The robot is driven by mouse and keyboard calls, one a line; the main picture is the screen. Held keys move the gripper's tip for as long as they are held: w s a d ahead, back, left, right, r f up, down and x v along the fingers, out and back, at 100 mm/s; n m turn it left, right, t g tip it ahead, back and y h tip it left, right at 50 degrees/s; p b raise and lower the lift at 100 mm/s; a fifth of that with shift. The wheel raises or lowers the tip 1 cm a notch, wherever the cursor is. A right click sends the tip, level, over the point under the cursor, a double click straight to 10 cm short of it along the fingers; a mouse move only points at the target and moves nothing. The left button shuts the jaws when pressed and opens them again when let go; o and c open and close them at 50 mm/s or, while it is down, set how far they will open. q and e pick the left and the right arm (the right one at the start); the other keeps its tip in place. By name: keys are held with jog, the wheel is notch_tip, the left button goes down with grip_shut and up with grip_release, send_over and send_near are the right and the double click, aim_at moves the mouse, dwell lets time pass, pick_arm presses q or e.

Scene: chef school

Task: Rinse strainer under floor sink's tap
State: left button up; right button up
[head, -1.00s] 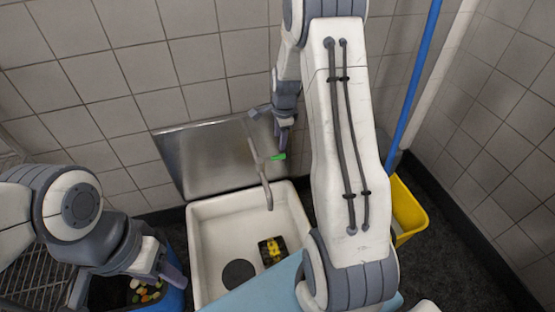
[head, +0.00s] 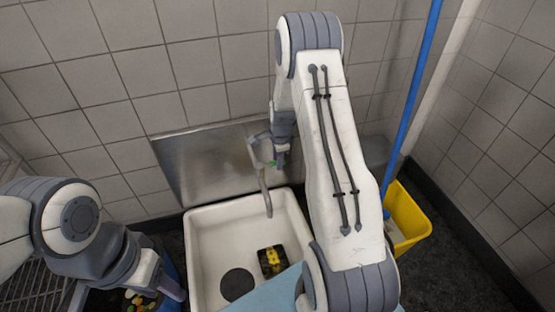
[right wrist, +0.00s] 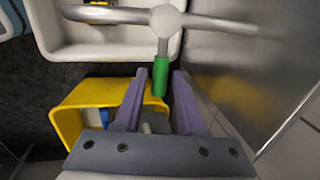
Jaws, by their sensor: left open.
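The floor sink (head: 208,222) is a white square basin below a steel splash plate. Its grey tap (head: 266,195) hangs over it and has a green lever tip (right wrist: 161,76). A dark object with yellow on top (head: 272,260) lies in the basin; I cannot tell for sure that it is the strainer. A dark round disc (head: 237,284) is beside it. My right gripper (right wrist: 160,78) is open, with its purple fingertips either side of the green tip. In the head view it partly hides that tip. My left gripper (head: 172,290) is open and empty, left of the basin.
A yellow bucket (head: 408,215) and a blue pole (head: 411,95) stand right of the sink. Tiled walls close off the back and right.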

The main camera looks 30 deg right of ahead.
grip_shut()
dwell(1.2)
